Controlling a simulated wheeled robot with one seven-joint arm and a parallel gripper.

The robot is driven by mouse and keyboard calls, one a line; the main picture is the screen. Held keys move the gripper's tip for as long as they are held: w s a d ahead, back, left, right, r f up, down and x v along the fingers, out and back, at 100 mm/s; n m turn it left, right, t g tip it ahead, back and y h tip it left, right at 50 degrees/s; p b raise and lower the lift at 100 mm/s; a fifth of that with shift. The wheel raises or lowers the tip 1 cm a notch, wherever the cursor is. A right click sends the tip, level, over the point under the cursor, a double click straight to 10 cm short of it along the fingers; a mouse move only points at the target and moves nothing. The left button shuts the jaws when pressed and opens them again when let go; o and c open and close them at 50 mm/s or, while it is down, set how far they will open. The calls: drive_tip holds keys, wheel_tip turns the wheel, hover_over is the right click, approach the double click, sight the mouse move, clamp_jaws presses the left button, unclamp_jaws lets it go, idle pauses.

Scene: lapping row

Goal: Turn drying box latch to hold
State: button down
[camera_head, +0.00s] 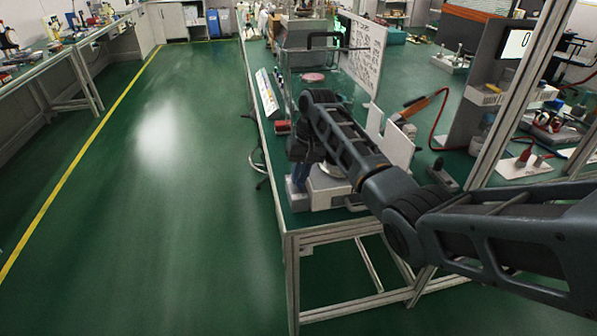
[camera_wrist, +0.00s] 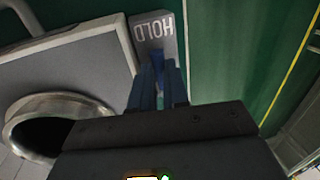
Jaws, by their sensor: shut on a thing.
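The drying box appears to be the low grey-white unit (camera_head: 327,190) at the near corner of the green bench, largely behind my arm in the head view. In the wrist view its light panel (camera_wrist: 85,58) and a round metal ring (camera_wrist: 20,122) around a dark opening lie to the left. A grey plate marked HOLD (camera_wrist: 154,30), upside down, stands just beyond my fingertips. My gripper (camera_wrist: 158,72) points at this plate with its dark blue fingers close together, shut on a thin part that I take for the latch. The latch itself is mostly hidden by the fingers, so its angle cannot be told.
The green bench (camera_head: 288,218) carries a white written board (camera_head: 363,52), an orange-handled tool (camera_head: 425,103) and a display stand (camera_head: 480,95). An aluminium post (camera_head: 515,90) rises at the right. The green floor (camera_head: 150,220) left of the bench is clear.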

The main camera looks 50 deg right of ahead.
drive_tip(key=c, duration=1.1)
unclamp_jaws()
drive_tip(key=shift+d, duration=0.1)
drive_tip(key=shift+f, duration=0.1)
